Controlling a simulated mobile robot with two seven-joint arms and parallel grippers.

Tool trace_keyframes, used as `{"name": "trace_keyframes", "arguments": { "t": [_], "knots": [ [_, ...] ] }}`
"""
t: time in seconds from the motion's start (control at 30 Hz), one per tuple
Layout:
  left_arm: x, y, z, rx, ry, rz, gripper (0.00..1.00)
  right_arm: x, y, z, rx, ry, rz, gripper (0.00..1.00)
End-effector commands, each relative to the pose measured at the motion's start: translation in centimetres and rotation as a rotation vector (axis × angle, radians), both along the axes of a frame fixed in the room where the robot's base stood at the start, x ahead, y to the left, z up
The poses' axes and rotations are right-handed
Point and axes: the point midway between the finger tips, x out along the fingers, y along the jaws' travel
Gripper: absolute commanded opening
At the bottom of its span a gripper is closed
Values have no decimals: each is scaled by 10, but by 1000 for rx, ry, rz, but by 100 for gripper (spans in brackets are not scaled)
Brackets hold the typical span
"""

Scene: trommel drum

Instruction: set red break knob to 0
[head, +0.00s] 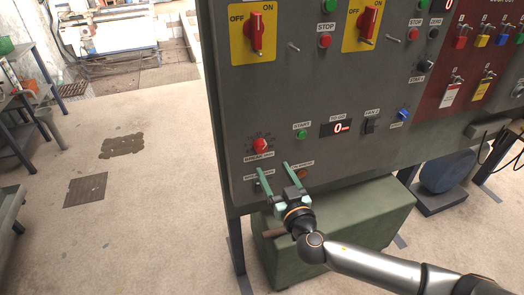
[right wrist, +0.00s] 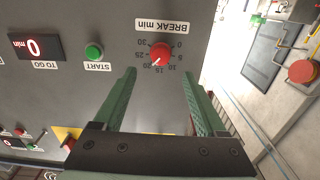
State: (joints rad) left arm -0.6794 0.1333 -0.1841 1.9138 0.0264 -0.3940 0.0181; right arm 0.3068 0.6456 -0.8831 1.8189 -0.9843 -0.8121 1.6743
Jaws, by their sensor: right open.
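The red break knob (head: 260,145) sits on the lower left of the grey control panel, inside a printed minute dial. It also shows in the right wrist view (right wrist: 160,53), upside down, with its white mark seeming to point near 20; the exact setting is hard to tell. My right gripper (head: 272,168) is open and empty, its two green fingers pointing at the panel just below the knob. In the right wrist view the fingers (right wrist: 158,69) are spread to either side below the knob, apart from it. My left gripper is out of view.
A green START button (head: 301,134) and a red "0" TO GO display (head: 341,128) are right of the knob. Red rotary switches (head: 256,34) on yellow plates are above. A green box (head: 350,220) stands under the panel.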

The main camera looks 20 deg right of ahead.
Motion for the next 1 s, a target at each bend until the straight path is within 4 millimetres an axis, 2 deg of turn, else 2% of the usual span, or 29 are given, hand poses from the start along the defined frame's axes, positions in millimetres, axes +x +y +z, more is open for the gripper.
{"name": "trace_keyframes", "arguments": {
  "t": [0.03,0.2,0.5,0.7,0.97,1.0],
  "knots": [
    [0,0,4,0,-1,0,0,11,0,4,-2,-3,-1,74],
    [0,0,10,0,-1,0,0,40,2,3,-2,-2,0,74],
    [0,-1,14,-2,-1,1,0,76,3,1,0,0,0,74],
    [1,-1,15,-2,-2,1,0,85,3,0,0,2,0,74],
    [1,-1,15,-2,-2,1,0,86,3,0,0,2,1,74],
    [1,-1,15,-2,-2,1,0,86,3,0,0,2,1,72]
  ]
}}
